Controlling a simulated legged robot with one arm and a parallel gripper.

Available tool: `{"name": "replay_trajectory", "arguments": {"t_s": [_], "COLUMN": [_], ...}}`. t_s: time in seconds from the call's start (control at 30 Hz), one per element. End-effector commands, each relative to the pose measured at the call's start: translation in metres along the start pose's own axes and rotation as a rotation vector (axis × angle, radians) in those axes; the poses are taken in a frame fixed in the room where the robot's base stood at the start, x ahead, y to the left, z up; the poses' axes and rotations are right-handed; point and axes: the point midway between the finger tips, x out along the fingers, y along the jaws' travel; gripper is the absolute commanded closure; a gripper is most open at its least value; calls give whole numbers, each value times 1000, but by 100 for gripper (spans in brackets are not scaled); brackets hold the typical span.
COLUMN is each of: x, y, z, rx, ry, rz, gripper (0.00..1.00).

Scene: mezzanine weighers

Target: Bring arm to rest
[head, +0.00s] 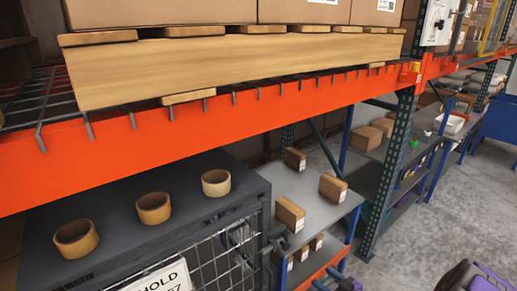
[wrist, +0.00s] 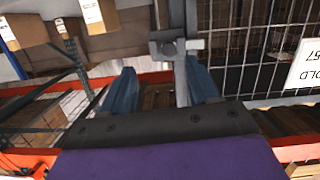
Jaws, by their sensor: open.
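My gripper (wrist: 160,88) shows in the wrist view with its two blue fingers spread apart. Nothing is visibly held between them. A grey metal latch or bracket (wrist: 176,47) on the cage front lies beyond the fingers, close to the right one in the picture; I cannot tell whether they touch. The wire-mesh cage (wrist: 250,60) fills the right of that view, with its white sign (wrist: 303,66). In the head view I cannot clearly make out my gripper.
In the head view, the dark cage top (head: 120,240) holds three tape rolls (head: 154,208). An orange rack beam (head: 200,119) bearing a pallet (head: 240,65) crosses above. A grey shelf (head: 312,192) with cartons (head: 289,214) stands right of the cage. Grey floor (head: 430,225) is open at right.

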Motion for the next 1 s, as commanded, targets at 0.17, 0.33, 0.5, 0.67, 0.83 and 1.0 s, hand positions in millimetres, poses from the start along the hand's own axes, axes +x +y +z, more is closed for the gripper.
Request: {"name": "replay_trajectory", "arguments": {"t_s": [0.17, 0.33, 0.5, 0.67, 0.83, 1.0], "x": [9, -1, -24, -54, -94, -137], "y": [19, 33, 38, 29, 2, -40], "z": [-10, -24, -45, -71, -99, -125], "rx": [-72, -102, -99, -61, 11, 118], "ry": [-249, -472, -674, -838, -996, -1130], "rz": [45, 117, 204, 292, 374, 437], "gripper": [40, 40, 40, 40, 40, 40]}}
